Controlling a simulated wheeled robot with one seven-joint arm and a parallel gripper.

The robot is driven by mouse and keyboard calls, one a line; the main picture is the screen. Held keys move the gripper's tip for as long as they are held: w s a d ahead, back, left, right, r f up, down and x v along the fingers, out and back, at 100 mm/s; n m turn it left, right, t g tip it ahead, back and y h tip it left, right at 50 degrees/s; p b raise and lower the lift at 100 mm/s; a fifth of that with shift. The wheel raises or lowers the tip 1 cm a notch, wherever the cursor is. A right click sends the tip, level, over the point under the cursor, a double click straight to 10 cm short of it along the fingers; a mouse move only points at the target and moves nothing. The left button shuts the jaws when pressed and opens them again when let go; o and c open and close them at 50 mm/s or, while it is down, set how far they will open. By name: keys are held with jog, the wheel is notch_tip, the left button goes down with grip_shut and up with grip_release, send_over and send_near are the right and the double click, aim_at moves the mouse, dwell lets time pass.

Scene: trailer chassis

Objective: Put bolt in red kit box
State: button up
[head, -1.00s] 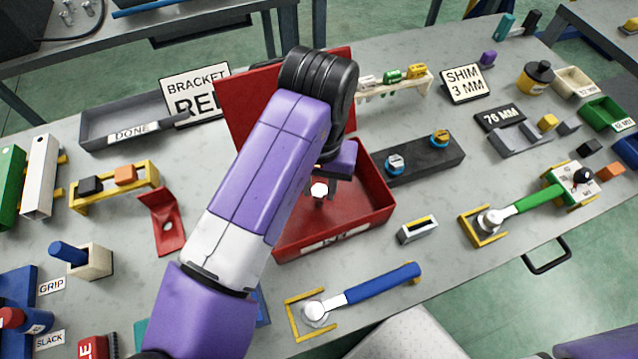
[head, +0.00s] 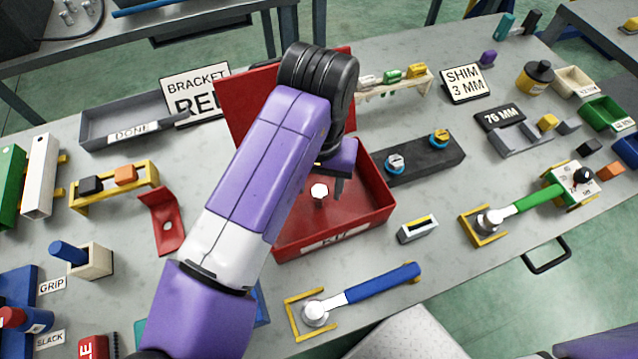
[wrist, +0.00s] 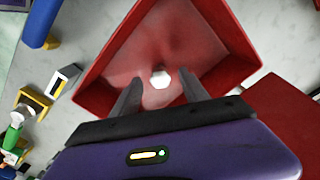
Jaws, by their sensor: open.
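The bolt (head: 319,191) has a pale hexagonal head and a dark shank below it. It appears upright inside the open red kit box (head: 345,238), near the middle of its floor. In the wrist view the bolt head (wrist: 160,79) shows between and just beyond my fingertips, with the red box (wrist: 235,30) around it. My gripper (wrist: 160,92) is open, with a gap between each finger and the bolt. In the head view my gripper (head: 336,182) is over the box, partly hidden by my arm.
The box's raised red lid (head: 245,100) stands behind my arm. A dark block with two knobs (head: 425,160) is right of the box. A blue-handled tool (head: 380,284) lies in front. A red bracket (head: 163,220) lies to the left.

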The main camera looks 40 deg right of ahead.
aim_at(319, 192)
notch_tip(319, 192, up, 11)
jog(key=shift+r, duration=0.2)
dwell(0.6)
